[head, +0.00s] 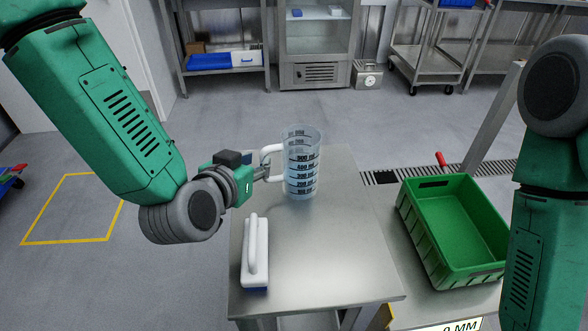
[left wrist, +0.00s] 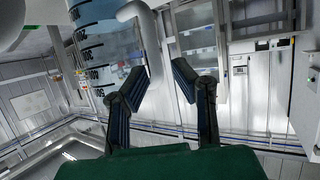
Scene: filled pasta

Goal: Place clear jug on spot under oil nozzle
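The clear jug (head: 303,172) with dark measuring marks and a white handle (head: 270,154) appears upright at the far end of the steel table (head: 330,262). My left gripper (head: 264,173) is at the handle side, left of the jug. In the left wrist view the two fingers of this gripper (left wrist: 158,78) are spread apart. The white handle (left wrist: 154,50) shows between them, close to the left finger, and part of the jug (left wrist: 97,45) shows at upper left. Contact with the handle cannot be told. My right gripper is out of view. I see no oil nozzle or marked spot.
A white-handled brush-like tool (head: 255,250) lies on the table's left side. A green crate (head: 452,232) stands to the right on a lower surface. A red handle (head: 441,159) shows behind it. The table's middle and front right are clear.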

